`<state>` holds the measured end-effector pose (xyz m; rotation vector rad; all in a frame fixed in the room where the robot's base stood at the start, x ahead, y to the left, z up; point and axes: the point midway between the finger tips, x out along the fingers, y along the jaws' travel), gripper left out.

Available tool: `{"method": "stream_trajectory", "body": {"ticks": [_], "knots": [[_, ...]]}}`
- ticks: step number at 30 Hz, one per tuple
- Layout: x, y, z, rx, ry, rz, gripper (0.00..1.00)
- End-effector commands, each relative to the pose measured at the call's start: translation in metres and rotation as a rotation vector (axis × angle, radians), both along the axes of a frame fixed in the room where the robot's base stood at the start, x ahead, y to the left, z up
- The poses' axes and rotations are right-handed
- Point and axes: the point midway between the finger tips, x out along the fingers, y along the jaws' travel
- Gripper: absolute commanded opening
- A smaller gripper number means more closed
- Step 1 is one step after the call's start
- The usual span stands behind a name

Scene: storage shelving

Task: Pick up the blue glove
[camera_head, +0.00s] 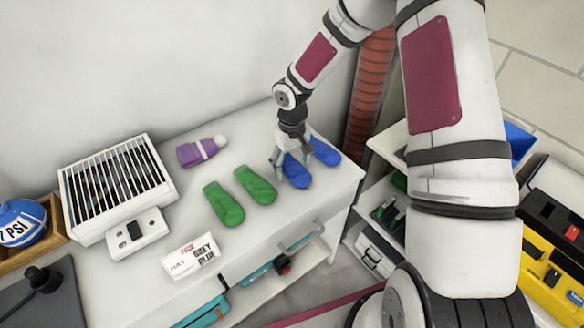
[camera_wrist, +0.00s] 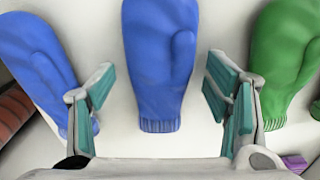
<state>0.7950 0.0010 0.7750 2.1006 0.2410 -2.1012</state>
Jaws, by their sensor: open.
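Two blue gloves lie flat on the white shelf top near its right end. One blue glove (camera_head: 297,173) is under my gripper (camera_head: 292,160); the other blue glove (camera_head: 325,152) lies just to its right. In the wrist view, the first blue glove (camera_wrist: 160,60) is centred, its ribbed cuff between and ahead of the open fingers of my gripper (camera_wrist: 165,100). The second blue glove (camera_wrist: 38,55) is at the left, partly behind the left finger. Nothing is held. Whether the fingers touch the shelf top cannot be told.
Two green gloves (camera_head: 224,204) lie left of the blue ones; one green glove (camera_wrist: 285,60) is close by the right finger. An orange-red column (camera_head: 369,95) rises behind the shelf's right end.

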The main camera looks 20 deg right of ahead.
Motion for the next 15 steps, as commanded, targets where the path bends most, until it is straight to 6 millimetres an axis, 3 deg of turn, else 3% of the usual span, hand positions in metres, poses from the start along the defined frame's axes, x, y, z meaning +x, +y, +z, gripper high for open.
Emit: {"method": "stream_trajectory", "body": {"ticks": [7, 14, 15], "knots": [[0.0001, -0.0001, -0.0016, 0.0, -0.001, 0.0, 0.71], [0.0, -0.0002, -0.0015, 0.0, -0.001, 0.0, 0.19], [0.0, -0.0002, -0.0015, 0.0, 0.0, 0.0, 0.19]]}}
